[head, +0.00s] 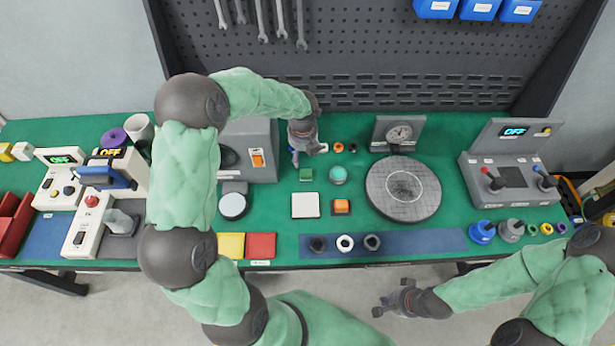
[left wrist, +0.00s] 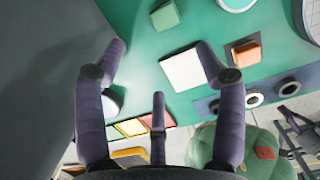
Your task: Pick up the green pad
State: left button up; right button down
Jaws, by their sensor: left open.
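The green pad (head: 306,174) is a small square green block on the green bench mat, just above a white square pad (head: 305,205). In the left wrist view the green pad (left wrist: 165,16) is near the top edge, beyond the fingertips. My left gripper (head: 308,152) is above the bench, a little behind the green pad in the head view. In the left wrist view my left gripper (left wrist: 162,58) has its fingers spread, with nothing between them. My right gripper (head: 392,300) is off the front of the bench, fingers apart and empty.
A teal dome (head: 338,174) and an orange block (head: 341,206) stand close to the green pad. A round grey plate (head: 403,189) lies to the right. A grey box (head: 250,140) with an orange switch stands to the left. Yellow (head: 231,245) and red (head: 261,245) pads lie near the front.

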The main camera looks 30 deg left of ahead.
pick_arm(q)
notch_tip(320, 180, down, 3)
jog(key=b, duration=0.3)
send_over(306, 173)
jog(key=s, duration=0.1)
notch_tip(306, 173, down, 6)
jog(key=shift+a+r+b, duration=0.1)
jog(key=shift+a+b, duration=0.05)
jog(key=shift+b, duration=0.3)
jog(key=shift+w+f+b, duration=0.2)
jog(key=shift+f+b, duration=0.1)
jog(key=shift+f, duration=0.55)
jog(key=shift+w+f+b, duration=0.15)
jog(key=shift+f+b, duration=0.2)
jog(key=shift+f, duration=0.5)
jog(key=shift+w+f+b, duration=0.2)
jog(key=shift+f+b, duration=0.1)
jog(key=shift+f, duration=0.55)
jog(key=c, duration=1.2)
